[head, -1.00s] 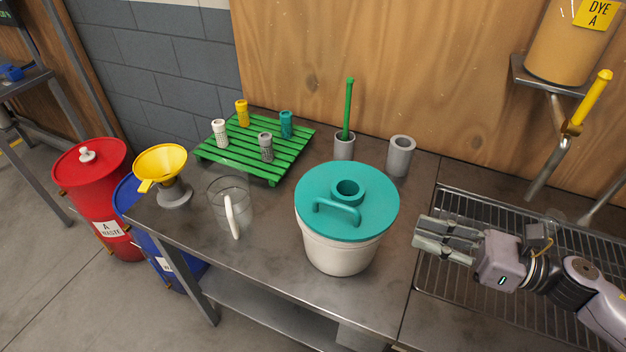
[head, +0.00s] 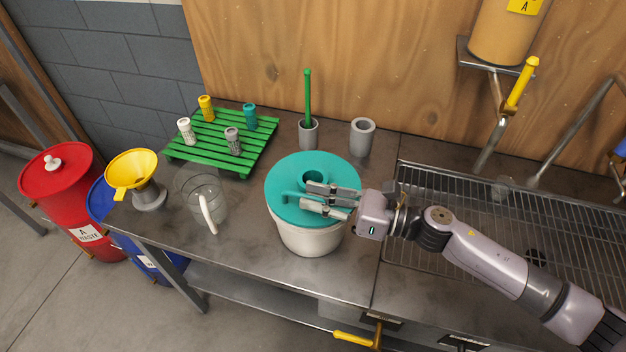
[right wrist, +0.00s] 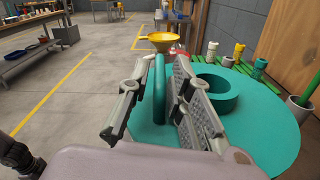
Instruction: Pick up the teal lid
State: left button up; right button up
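The teal lid (head: 285,174) sits flat on a white bucket (head: 312,240) on the metal table. It has a raised ring and an arched handle (right wrist: 160,92). My right gripper (head: 307,196) reaches over the lid from the right and partly hides the handle in the head view. In the right wrist view the teal lid (right wrist: 265,125) fills the lower right. There the right gripper's fingers are apart, one on each side of the handle, with a visible gap on the left side. My left gripper is not in view.
A glass jug (head: 205,205), a yellow funnel (head: 132,172) and a green rack (head: 215,145) with several small bottles stand left of the bucket. Grey cups (head: 361,138) stand behind it, one holding a green stick. A wire grate (head: 480,200) lies to the right.

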aim_at(287, 192)
jog(key=p+x, duration=0.1)
jog(key=x, duration=0.2)
jog(key=shift+w+a, duration=0.1)
jog(key=shift+a, duration=0.2)
jog(key=shift+d, duration=0.1)
jog(key=shift+c, duration=0.2)
grip_shut()
